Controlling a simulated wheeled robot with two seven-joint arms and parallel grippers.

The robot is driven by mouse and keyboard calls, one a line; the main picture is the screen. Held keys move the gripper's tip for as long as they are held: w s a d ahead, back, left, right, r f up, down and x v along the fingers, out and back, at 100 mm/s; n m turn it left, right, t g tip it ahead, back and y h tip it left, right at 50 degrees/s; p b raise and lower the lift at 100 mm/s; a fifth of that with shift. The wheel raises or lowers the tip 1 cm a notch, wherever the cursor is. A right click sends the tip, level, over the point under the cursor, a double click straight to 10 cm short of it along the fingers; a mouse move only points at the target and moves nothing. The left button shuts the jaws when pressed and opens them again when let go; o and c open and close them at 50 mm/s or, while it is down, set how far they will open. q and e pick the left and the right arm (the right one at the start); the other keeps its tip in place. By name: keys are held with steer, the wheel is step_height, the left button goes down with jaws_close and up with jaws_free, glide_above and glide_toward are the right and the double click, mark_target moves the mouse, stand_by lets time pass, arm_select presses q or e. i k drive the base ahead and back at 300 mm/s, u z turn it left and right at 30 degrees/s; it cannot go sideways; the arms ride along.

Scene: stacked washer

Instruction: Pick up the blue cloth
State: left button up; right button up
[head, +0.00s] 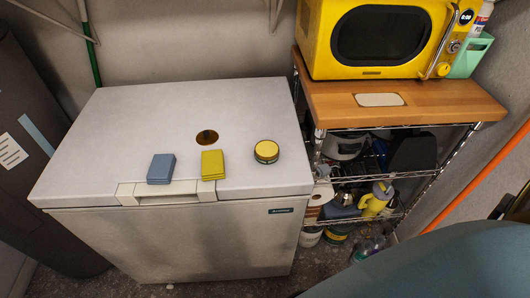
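The blue cloth (161,168) is a folded, grey-blue rectangular stack. It lies flat on the white lid of a chest freezer (110,125), close to the front edge and just behind the left part of the handle (165,192). A folded yellow cloth (212,164) lies to its right with a small gap between them. Nothing covers the blue cloth. Neither of my grippers can be made out in the head view.
A round yellow-topped tin (266,151) and a small amber round object (207,137) are also on the lid. The lid's left and back areas are clear. At right, a wire shelf with a wooden top (440,101) carries a yellow microwave (385,40).

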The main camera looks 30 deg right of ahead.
mark_target(161, 171)
steer(key=u, duration=0.8)
steer(key=i, duration=0.45)
steer(key=z, duration=2.1)
